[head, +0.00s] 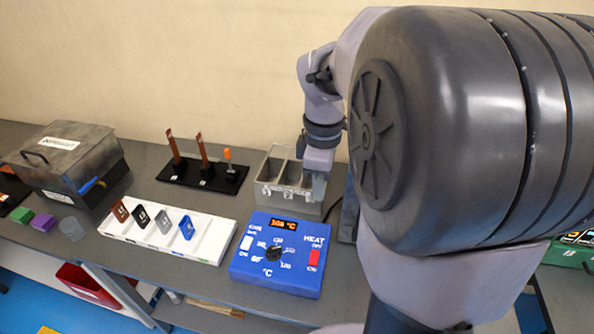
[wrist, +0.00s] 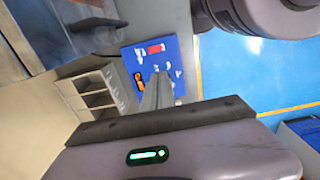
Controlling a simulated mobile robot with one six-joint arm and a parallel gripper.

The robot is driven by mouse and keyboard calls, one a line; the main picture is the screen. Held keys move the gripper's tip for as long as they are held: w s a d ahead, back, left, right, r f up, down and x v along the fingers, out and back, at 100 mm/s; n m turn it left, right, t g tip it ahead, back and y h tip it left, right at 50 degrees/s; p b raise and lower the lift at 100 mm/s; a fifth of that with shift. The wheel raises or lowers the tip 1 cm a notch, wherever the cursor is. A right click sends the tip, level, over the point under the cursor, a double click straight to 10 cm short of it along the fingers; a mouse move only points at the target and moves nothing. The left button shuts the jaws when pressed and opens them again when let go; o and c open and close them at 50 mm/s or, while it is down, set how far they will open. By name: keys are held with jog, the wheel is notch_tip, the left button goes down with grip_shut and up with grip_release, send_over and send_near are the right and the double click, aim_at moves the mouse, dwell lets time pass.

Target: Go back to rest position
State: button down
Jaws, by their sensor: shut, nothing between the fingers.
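My gripper (head: 319,186) hangs at the front right of the metal bin in the head view, its fingertips close to the bin's rim. I cannot tell whether they touch it. In the wrist view my gripper's fingers (wrist: 156,92) are together with nothing between them, seen against the blue heater box. My arm rises behind and to the right, and its large dark link fills the right of the head view.
A blue heater box (head: 275,283) with a lit display stands before the compartmented metal bin (head: 283,200). Left are a white rack (head: 208,246) with several labelled tiles, a black base (head: 180,177) with copper bars and an orange-topped lever, and a lidded grey box (head: 70,165).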

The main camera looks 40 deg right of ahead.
jog(key=s+a+f+m+t+b, duration=0.2)
jog(key=s+a+f+m+b, duration=0.1)
jog(key=a, duration=0.4)
jog(key=s+a+f+m+t+y+b, duration=0.1)
jog(key=s+a+f+m+t+b, duration=0.1)
jog(key=a+m+b, duration=0.3)
jog(key=s+a+f+m+t+y+b, duration=0.1)
jog(key=s+a+f+m+b, duration=0.2)
jog(key=a, duration=0.7)
notch_tip(320, 180, down, 2)
jog(key=m+b, duration=0.1)
jog(key=b, duration=0.2)
jog(key=shift+s+t, duration=0.3)
jog(key=shift+t, duration=0.1)
